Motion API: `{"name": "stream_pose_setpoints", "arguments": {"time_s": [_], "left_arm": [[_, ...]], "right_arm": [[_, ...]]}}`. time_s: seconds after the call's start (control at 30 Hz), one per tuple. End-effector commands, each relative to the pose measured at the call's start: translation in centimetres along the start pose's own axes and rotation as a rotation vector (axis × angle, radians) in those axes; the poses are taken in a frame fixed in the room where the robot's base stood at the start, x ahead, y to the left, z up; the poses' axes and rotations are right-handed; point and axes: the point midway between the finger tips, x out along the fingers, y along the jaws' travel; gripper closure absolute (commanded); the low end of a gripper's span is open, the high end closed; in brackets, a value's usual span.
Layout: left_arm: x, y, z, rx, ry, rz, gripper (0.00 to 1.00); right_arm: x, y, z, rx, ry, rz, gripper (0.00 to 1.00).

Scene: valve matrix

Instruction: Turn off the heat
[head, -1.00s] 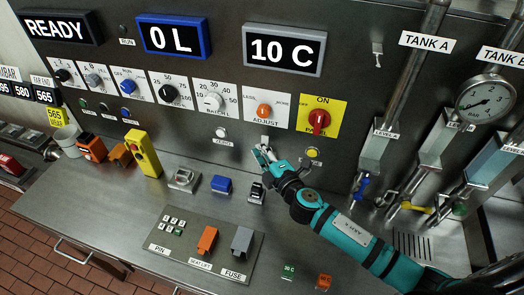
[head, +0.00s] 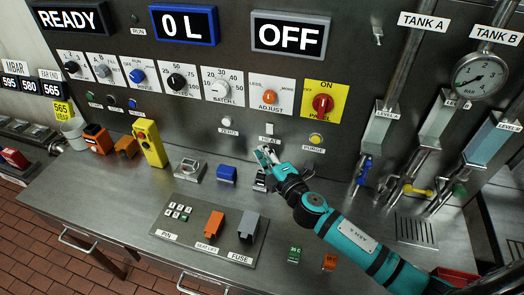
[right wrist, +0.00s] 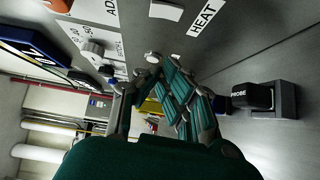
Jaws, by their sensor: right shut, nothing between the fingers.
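The display (head: 289,36) at the upper middle of the panel reads OFF. The heat switch (head: 268,128) is a small pale switch above its HEAT label (head: 270,141). Its lever position is too small to tell. In the right wrist view, the HEAT label (right wrist: 206,18) and part of the pale switch (right wrist: 165,10) are at the top edge. My right gripper (head: 266,153) is just below the HEAT label, its fingers together and empty. It also shows in the right wrist view (right wrist: 153,72), apart from the switch. My left gripper is not in view.
The red PANEL knob (head: 322,103) and yellow PURGE button (head: 316,139) are to the right. The orange ADJUST knob (head: 269,97) is above. The PROBE device (right wrist: 253,97) stands beside my gripper. The front of the bench (head: 110,200) is clear at left.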

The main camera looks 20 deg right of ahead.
Motion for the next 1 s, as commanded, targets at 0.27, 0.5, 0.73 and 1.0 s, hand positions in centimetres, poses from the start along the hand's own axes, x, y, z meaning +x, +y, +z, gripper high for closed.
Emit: {"name": "stream_pose_setpoints", "arguments": {"time_s": [0.27,0.5,0.73,1.0], "left_arm": [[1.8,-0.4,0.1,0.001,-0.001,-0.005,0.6],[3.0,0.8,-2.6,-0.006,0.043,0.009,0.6],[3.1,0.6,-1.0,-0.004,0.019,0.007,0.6],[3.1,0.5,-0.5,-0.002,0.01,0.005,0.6]], "right_arm": [[-4.3,-1.0,0.1,0.0,0.0,-0.003,1.0],[-7.7,-1.3,0.1,-0.001,-0.001,-0.002,1.0],[-8.6,-1.1,0.1,-0.002,-0.001,-0.001,1.0],[-8.6,-1.1,0.1,-0.002,-0.001,0.0,1.0]]}}
